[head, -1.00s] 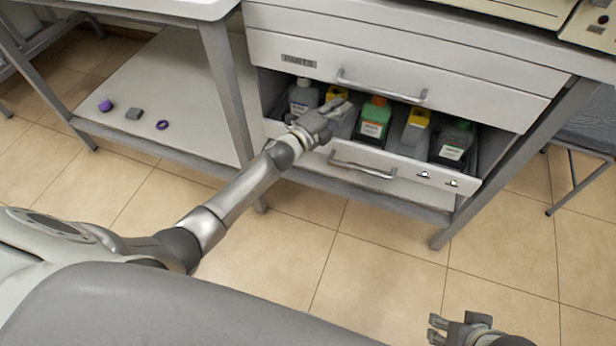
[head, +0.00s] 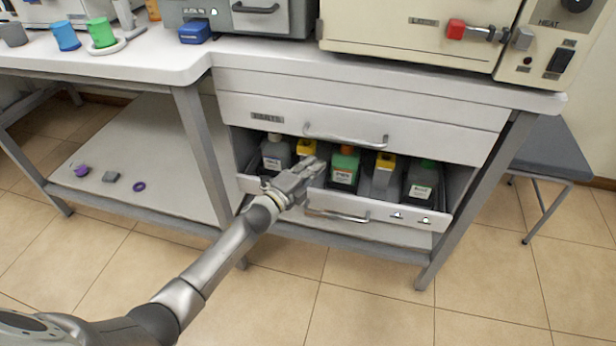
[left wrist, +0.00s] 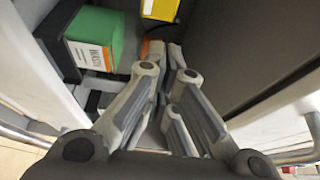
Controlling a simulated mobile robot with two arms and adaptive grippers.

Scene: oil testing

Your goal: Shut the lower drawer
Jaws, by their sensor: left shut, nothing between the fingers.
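The lower drawer (head: 382,213) stands open under the bench, with a bar handle (head: 338,216) on its white front. My left gripper (head: 316,164) is shut and empty, reaching over the left part of the drawer front; I cannot tell whether it touches it. In the left wrist view the shut fingers (left wrist: 160,50) are beside a green bottle (left wrist: 92,40) and a yellow-topped one (left wrist: 160,9). The drawer holds several bottles, including an orange-capped green one (head: 344,168) and a dark one (head: 420,184). My right gripper is out of view.
The closed upper drawer (head: 430,137) is directly above. A bench leg (head: 470,205) stands to the right, a grey stool (head: 545,155) beyond it. Small purple and grey objects lie on the low shelf (head: 150,150) at left. The tiled floor in front is clear.

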